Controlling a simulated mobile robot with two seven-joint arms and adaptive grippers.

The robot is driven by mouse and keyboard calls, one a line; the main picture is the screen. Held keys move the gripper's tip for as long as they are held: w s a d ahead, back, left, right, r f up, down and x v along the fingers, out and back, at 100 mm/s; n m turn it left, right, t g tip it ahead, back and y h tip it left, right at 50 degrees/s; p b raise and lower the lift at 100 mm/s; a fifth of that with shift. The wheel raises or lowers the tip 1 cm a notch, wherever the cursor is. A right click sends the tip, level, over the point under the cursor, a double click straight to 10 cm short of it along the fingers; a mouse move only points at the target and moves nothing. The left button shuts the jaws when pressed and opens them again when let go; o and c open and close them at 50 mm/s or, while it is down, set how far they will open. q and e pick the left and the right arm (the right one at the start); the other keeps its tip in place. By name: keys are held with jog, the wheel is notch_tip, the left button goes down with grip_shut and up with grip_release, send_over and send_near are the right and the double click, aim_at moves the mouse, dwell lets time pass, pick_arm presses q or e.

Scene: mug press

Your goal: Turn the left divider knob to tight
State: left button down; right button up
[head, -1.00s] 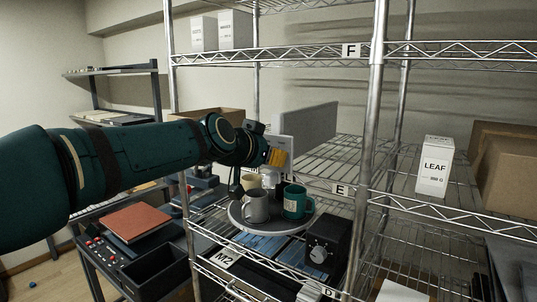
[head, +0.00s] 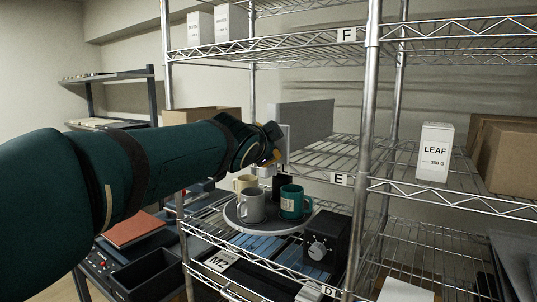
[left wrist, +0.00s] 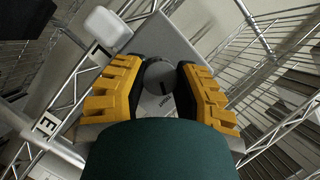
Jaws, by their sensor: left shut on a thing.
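The left divider is a grey upright panel (head: 305,126) on the shelf marked E, and it also shows in the left wrist view (left wrist: 183,40). Its round grey knob (left wrist: 158,82) has a dark mark on its face and sits between the yellow fingers of my left gripper (left wrist: 161,72). The fingers are shut on the knob. In the head view my left gripper (head: 274,142) is at the panel's near end, and the knob is hidden there. My right gripper is not in view.
Below the gripper, a round tray (head: 246,228) holds a grey mug (head: 251,205), a teal mug (head: 291,203) and a cream mug. A black box with a dial (head: 322,246) stands beside it. A metal post (head: 366,130) rises to the right.

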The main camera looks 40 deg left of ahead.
pick_arm(q)
jog(key=shift+f+m, duration=0.15)
jog(key=shift+m, duration=0.35)
jog(key=c, duration=0.6)
grip_release()
jog(key=shift+a, duration=0.1)
